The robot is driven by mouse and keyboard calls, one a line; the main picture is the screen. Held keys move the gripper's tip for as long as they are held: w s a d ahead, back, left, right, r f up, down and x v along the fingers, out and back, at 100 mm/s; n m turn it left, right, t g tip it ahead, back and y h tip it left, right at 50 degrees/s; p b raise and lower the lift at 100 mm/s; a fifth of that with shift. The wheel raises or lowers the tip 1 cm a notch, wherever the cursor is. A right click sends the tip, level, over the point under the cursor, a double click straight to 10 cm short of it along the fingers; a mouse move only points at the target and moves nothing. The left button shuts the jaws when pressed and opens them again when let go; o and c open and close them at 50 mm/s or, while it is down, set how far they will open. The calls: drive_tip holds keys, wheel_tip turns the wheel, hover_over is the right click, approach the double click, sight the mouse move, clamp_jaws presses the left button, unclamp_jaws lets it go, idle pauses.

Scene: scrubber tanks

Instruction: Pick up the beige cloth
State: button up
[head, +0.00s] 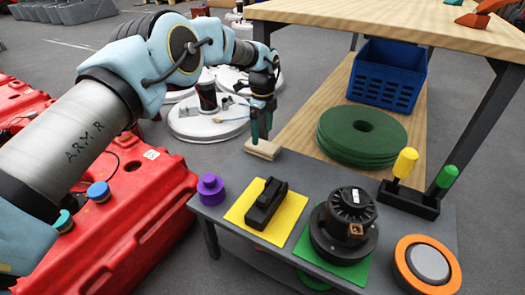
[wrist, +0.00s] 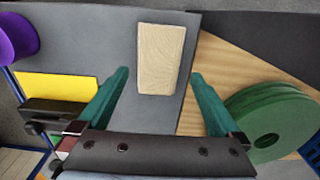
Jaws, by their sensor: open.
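The beige cloth (head: 262,149) is a small folded block lying flat at the far left corner of the grey table. In the wrist view the cloth (wrist: 161,58) lies between and ahead of my two green fingers. My gripper (head: 262,125) is directly above the cloth in the head view, pointing down, and it is open and empty. In the wrist view my gripper (wrist: 160,75) has one finger on each side of the cloth, with a gap on both sides. I cannot tell the exact height of the fingertips above the table.
Green pads (head: 361,136) and a blue basket (head: 388,75) sit on the wooden shelf behind.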

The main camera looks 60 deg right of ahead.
sight(262, 145)
wheel_tip(262, 145, down, 5)
drive_tip(key=shift+a+b, duration=0.15)
drive_tip(key=shift+b, duration=0.8)
drive_tip(key=c, duration=1.1)
drive_tip(key=shift+r, duration=0.15)
wheel_tip(262, 145, up, 10)
drive_tip(key=p, duration=0.3)
